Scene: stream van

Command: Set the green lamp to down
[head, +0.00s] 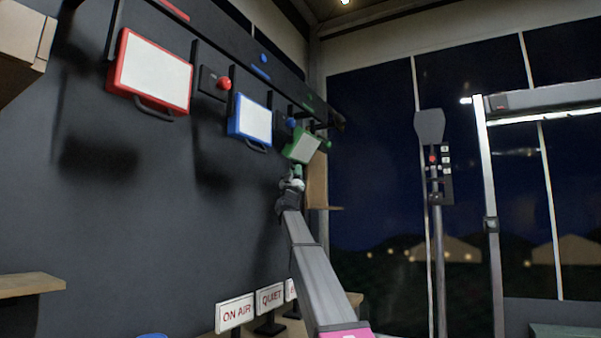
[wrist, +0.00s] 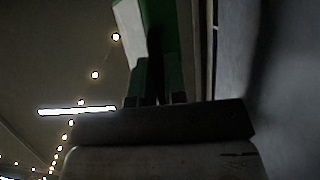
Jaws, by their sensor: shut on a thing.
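The green lamp (head: 302,147) is a small pale panel in a green frame, at the far end of the dark wall rail. It looks tilted compared with the blue lamp beside it. My gripper (head: 297,172) reaches up to its lower edge and is shut on it there. In the wrist view part of the green lamp (wrist: 158,30) rises close above my gripper (wrist: 155,98). The exact grip point is dark, and most of the lamp is out of that view.
The blue lamp (head: 249,121) and red lamp (head: 152,76) hang along the same rail, with a red knob (head: 223,84) and a blue knob (head: 291,122) between. Signs (head: 236,312) stand on a shelf below. A pole with a paddle-shaped head (head: 430,127) stands to the right.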

